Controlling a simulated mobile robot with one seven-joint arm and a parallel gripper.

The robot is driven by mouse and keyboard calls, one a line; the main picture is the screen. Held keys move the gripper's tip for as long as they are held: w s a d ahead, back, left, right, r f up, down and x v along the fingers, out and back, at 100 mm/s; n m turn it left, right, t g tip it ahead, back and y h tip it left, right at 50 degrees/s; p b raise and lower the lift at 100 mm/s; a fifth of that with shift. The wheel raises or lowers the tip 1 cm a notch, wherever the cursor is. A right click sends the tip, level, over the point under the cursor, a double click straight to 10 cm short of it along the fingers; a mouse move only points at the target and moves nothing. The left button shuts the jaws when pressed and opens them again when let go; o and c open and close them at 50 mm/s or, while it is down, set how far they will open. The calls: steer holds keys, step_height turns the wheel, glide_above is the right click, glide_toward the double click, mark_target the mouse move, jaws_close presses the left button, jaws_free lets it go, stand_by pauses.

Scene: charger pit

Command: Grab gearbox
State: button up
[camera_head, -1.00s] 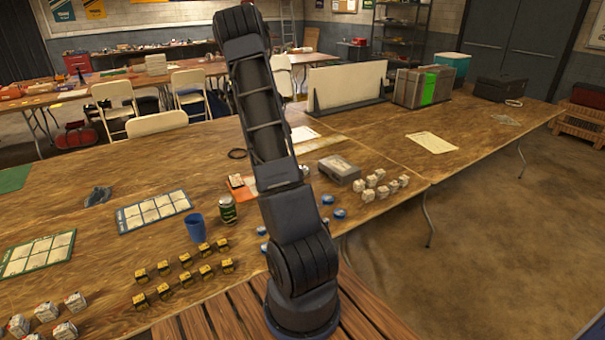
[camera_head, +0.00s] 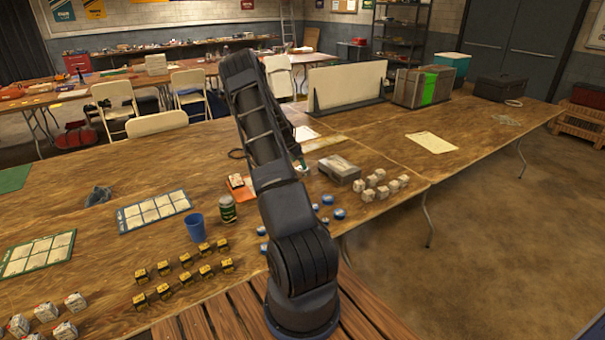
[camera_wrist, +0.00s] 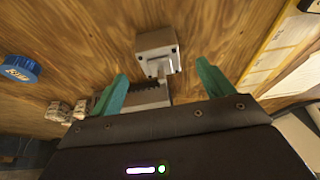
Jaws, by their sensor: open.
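In the wrist view a small light-grey box with a short shaft and dark corner bolts, which looks like the gearbox (camera_wrist: 156,43), lies on the wooden table. My gripper (camera_wrist: 161,72) is open, its two teal fingers spread on either side of the shaft end, with the box body beyond the tips. Nothing is held. A flat grey piece with a toothed dark edge (camera_wrist: 148,98) shows between the fingers. In the head view a teal part of my gripper (camera_head: 302,164) shows near the grey case (camera_head: 339,169); I cannot make out the gearbox there, perhaps behind my arm.
Pale blocks (camera_head: 376,183) and blue round pieces (camera_head: 327,200) lie near the case. A green can (camera_head: 227,209), blue cup (camera_head: 194,228) and several yellow-black parts (camera_head: 185,278) stand left of my arm. A white panel (camera_head: 347,86) stands behind.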

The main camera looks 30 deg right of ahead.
steer(key=shift+d+x, duration=0.15)
steer(key=shift+x, duration=1.35)
steer(key=shift+d+x, duration=0.15)
steer(key=shift+x, duration=1.3)
steer(key=shift+r, duration=0.1)
steer(key=shift+c, duration=0.2)
steer(key=c, duration=1.4)
